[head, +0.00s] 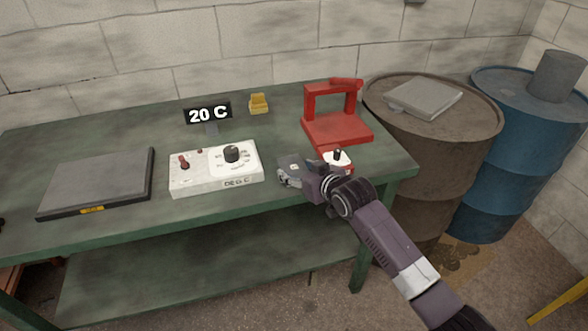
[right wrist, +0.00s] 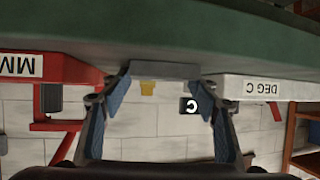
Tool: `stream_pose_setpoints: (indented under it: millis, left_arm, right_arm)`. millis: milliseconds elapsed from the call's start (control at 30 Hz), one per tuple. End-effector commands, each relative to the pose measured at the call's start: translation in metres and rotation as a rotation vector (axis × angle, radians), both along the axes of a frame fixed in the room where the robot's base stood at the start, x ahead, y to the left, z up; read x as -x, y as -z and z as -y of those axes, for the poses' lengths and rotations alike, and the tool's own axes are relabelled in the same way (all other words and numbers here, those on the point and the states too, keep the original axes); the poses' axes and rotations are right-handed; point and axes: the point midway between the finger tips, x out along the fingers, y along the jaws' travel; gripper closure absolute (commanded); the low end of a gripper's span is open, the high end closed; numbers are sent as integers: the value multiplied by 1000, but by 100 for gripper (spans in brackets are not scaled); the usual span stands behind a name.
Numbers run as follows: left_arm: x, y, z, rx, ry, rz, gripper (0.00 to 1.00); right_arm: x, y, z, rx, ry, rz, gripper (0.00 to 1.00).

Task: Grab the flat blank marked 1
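The flat blank (head: 291,162) is a small dark grey plate with a white mark, on the green bench near its front edge, between the white dial box and the red stand. I cannot read its mark. It also shows in the right wrist view (right wrist: 165,70) as a grey bar at the fingertips. My right gripper (head: 303,174) is at the blank, with its two fingers apart, one on each side of it. Its blue pads show in the right wrist view (right wrist: 166,82); whether they touch the blank is not clear. My left gripper is not in view.
The white dial box (head: 190,182) is left of the blank. Barrels (head: 420,150) stand right.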

Motion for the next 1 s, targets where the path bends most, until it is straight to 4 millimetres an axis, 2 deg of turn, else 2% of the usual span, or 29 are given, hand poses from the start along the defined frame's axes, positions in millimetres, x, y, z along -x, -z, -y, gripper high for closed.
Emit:
stream_pose_setpoints:
  millis: [33,267,533,667,833,1000]
  left_arm:
    - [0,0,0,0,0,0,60]
    - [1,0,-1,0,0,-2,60]
    - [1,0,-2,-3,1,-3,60]
    - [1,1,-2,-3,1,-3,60]
    - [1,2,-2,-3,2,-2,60]
    - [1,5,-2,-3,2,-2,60]
  right_arm:
    - [0,0,0,0,0,0,52]
    - [0,0,0,0,0,-1,77]
    - [0,-2,0,-1,0,2,78]
    - [-1,-9,0,-1,0,2,78]
    - [-1,-33,0,-2,0,6,78]
    - [-1,-78,0,-3,-1,10,78]
